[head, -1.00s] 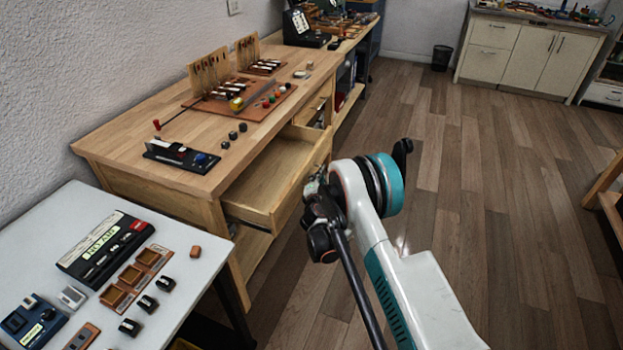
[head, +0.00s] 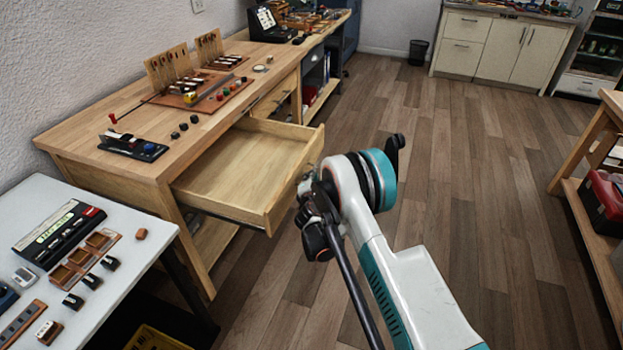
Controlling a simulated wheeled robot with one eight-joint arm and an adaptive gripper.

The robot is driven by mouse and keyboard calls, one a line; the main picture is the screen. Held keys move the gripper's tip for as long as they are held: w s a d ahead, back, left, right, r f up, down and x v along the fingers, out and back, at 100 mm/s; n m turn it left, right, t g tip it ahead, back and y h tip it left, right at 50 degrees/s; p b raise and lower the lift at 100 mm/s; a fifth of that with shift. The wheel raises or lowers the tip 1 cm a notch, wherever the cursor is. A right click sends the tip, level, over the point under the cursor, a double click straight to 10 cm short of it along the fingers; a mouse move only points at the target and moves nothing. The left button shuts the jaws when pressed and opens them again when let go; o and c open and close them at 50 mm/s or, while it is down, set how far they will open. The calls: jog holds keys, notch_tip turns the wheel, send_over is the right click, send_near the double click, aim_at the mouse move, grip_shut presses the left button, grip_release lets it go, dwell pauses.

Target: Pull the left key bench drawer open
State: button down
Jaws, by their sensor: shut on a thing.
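The left key bench drawer (head: 235,172) is a pale wooden drawer, pulled well out of the wooden bench (head: 165,160) in the head view. Its inside is visible and looks empty. My gripper (head: 303,190) is at the drawer's front panel, on the outer side, at about mid-width. It is shut on the drawer's front, probably its handle; the handle and fingertips are mostly hidden by my wrist.
A second bench drawer (head: 272,100) beyond looks closed. A white table (head: 30,195) with small devices stands at the near left. A wooden shelf unit with a red box (head: 607,195) is at the right. The floor (head: 450,200) between is clear.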

jog(key=c, duration=2)
grip_release()
jog(key=shift+a, duration=0.1)
jog(key=shift+o, duration=0.2)
jog(key=v, duration=0.7)
jog(key=shift+s, duration=0.3)
jog(key=shift+r, duration=0.1)
